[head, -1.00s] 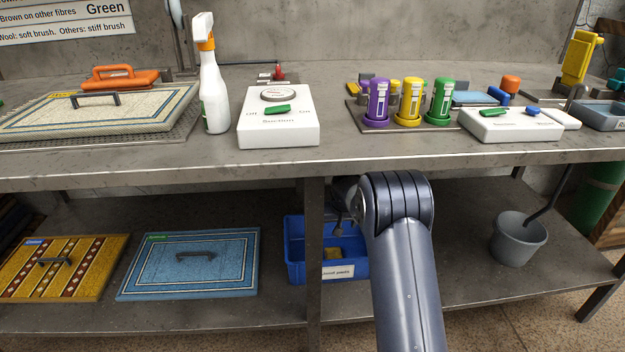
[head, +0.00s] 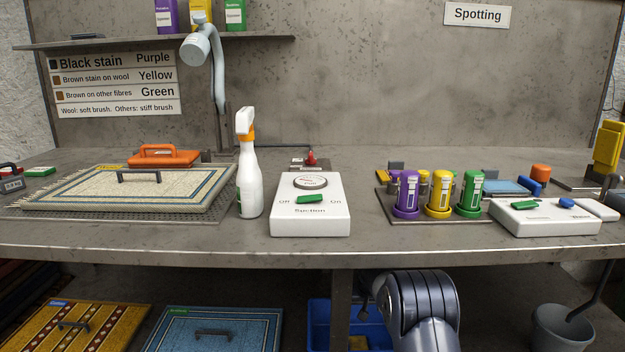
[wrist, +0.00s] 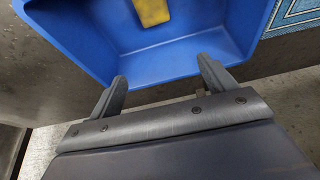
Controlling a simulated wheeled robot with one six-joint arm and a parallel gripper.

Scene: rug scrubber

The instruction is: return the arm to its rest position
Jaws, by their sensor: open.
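My arm (head: 418,305) shows at the bottom of the head view, bent below the front edge of the workbench. My gripper (wrist: 162,82) is in the wrist view, with its two fingers spread apart and nothing between them. The fingertips are over or beside the near rim of a blue bin (wrist: 190,58); I cannot tell whether they touch it. A yellow item (wrist: 152,10) lies in the bin. In the head view the gripper is hidden behind my arm, and the blue bin (head: 318,325) is partly covered.
The workbench (head: 150,238) overhangs the lower shelf. On it stand a spray bottle (head: 249,180), a suction box (head: 306,210), coloured bottles (head: 438,195) and a rug sample (head: 125,190). Below are two rugs (head: 215,332) and a grey bucket (head: 562,328).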

